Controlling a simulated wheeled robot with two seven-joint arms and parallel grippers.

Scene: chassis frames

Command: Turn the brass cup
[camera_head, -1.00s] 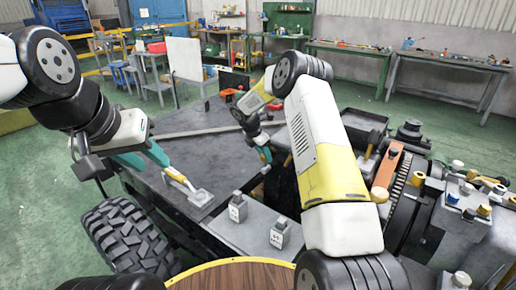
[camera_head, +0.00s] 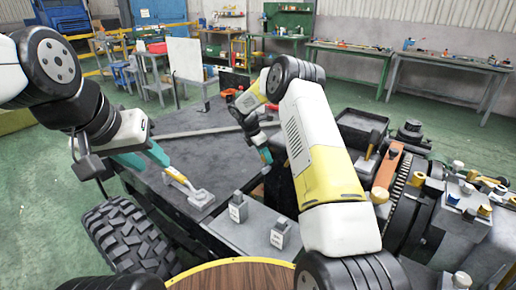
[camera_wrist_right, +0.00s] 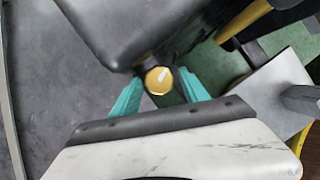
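The brass cup (camera_wrist_right: 158,80) shows in the right wrist view as a small round yellow cap with a pale mark on its top. It lies between the teal fingertips of my right gripper (camera_wrist_right: 160,79). The fingers stand apart with a narrow gap on each side of the cup, so this gripper is open. In the head view my right gripper (camera_head: 265,156) points down beside the dark chassis; I cannot make out the cup there.
Two small labelled blocks (camera_head: 237,207) (camera_head: 279,233) stand on the grey front ledge. A dark box-like part overhangs the cup in the right wrist view (camera_wrist_right: 130,25). Machine parts with yellow caps (camera_head: 379,195) crowd the right. A tyre (camera_head: 130,237) stands at the lower left.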

